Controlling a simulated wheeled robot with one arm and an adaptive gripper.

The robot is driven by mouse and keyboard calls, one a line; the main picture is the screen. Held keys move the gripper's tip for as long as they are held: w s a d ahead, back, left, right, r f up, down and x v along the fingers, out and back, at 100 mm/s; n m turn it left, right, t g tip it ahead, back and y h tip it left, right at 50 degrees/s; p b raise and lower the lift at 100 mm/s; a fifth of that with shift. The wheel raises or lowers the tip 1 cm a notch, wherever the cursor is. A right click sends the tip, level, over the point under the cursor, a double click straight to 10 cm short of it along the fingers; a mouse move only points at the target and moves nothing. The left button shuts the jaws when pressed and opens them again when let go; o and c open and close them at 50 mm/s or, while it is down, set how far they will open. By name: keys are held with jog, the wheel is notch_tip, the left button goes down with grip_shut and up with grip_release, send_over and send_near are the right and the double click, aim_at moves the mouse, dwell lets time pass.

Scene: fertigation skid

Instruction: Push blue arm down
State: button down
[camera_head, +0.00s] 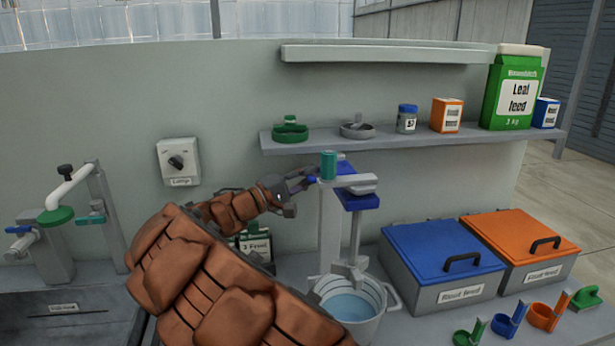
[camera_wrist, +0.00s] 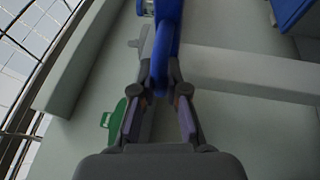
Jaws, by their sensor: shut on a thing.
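The blue arm (camera_wrist: 165,45) shows in the wrist view as a bar running up from between my fingertips. My gripper (camera_wrist: 160,85) is shut on its near end. In the head view my gripper (camera_head: 305,181) reaches in from the left at the top of the mixer stand (camera_head: 330,225). Only a small blue tip of the arm (camera_head: 312,179) shows there, beside a teal cylinder (camera_head: 328,165). A blue block (camera_head: 358,200) sits to the right, above a stirrer shaft (camera_head: 355,240) that reaches into a bucket of water (camera_head: 352,307).
A shelf (camera_head: 400,136) with jars and boxes runs behind and above the stand. A blue-lidded bin (camera_head: 440,250) and an orange-lidded bin (camera_head: 520,240) stand right of the bucket. Coloured scoops (camera_head: 508,320) lie in front. Valves and pipes (camera_head: 75,190) are at left.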

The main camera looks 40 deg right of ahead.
jog(key=shift+f, duration=0.1)
notch_tip(320, 180, down, 17)
jog(key=b, duration=1.2)
jog(key=shift+f+b, duration=0.15)
jog(key=shift+b, duration=0.25)
jog(key=shift+f, duration=0.1)
jog(key=c, duration=1.4)
grip_release()
jog(key=shift+o, duration=1.1)
jog(key=a+f, duration=0.1)
jog(key=a, duration=0.6)
jog(key=shift+w+a, duration=0.15)
jog(key=shift+a, duration=0.05)
